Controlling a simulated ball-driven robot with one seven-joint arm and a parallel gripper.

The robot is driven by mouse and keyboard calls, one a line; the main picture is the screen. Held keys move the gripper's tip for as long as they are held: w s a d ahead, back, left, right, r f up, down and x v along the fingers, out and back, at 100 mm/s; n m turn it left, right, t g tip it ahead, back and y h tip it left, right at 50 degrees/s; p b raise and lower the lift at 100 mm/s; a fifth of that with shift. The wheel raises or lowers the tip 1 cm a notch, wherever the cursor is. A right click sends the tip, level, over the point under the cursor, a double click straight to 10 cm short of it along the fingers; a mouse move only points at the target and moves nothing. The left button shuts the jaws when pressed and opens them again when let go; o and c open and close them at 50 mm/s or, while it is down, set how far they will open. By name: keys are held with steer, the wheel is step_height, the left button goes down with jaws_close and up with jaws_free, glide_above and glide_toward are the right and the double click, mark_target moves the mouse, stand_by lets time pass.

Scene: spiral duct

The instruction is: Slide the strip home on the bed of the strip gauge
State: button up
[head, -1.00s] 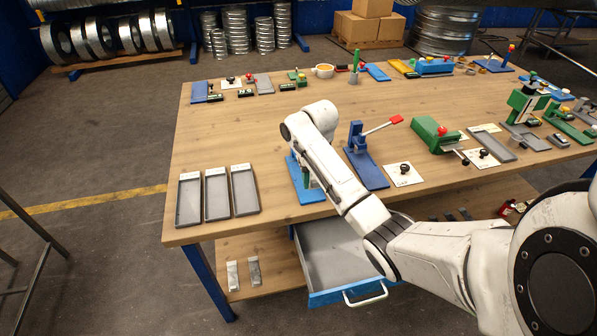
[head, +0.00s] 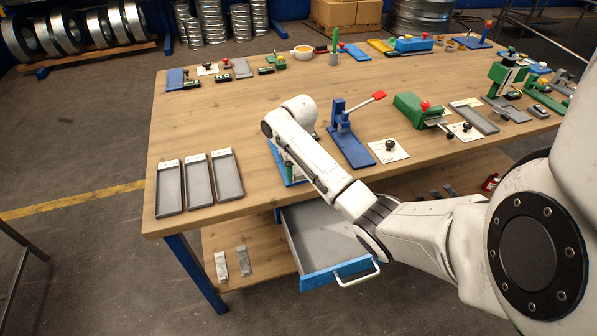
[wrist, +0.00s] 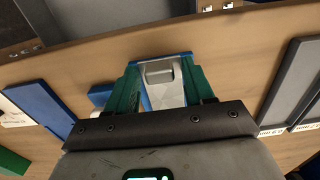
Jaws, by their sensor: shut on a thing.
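My gripper (wrist: 162,72) shows in the wrist view with its green fingers on either side of a pale metal strip (wrist: 168,92), and it is shut on it. The strip lies over a blue base, which I take to be the strip gauge (wrist: 145,101); only small parts of it show around the fingers. In the head view the blue gauge (head: 277,158) lies near the table's front edge, mostly covered by my arm. The strip and the fingertips are hidden there. I cannot tell how far along the bed the strip sits.
Several grey trays (head: 198,182) lie left of the gauge. A blue toggle clamp with a red handle (head: 350,146) stands close on its right. An open drawer (head: 338,273) juts out below the table edge. Two metal strips (head: 244,261) lie on the lower shelf.

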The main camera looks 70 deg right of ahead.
mark_target(294, 167)
steer(key=shift+w+d+f+b, duration=0.2)
steer(key=shift+w+d+b, duration=0.45)
steer(key=shift+b, duration=0.55)
steer(key=shift+w+d+f+b, duration=0.2)
steer(key=shift+w+d+b, duration=0.45)
steer(key=shift+b, duration=0.5)
steer(key=shift+w+d, duration=0.35)
steer(key=shift+d, duration=0.3)
steer(key=shift+w+d, duration=0.1)
steer(key=shift+d, duration=0.05)
steer(key=o, duration=1.1)
steer(key=shift+o, duration=0.6)
steer(key=shift+o, duration=1.3)
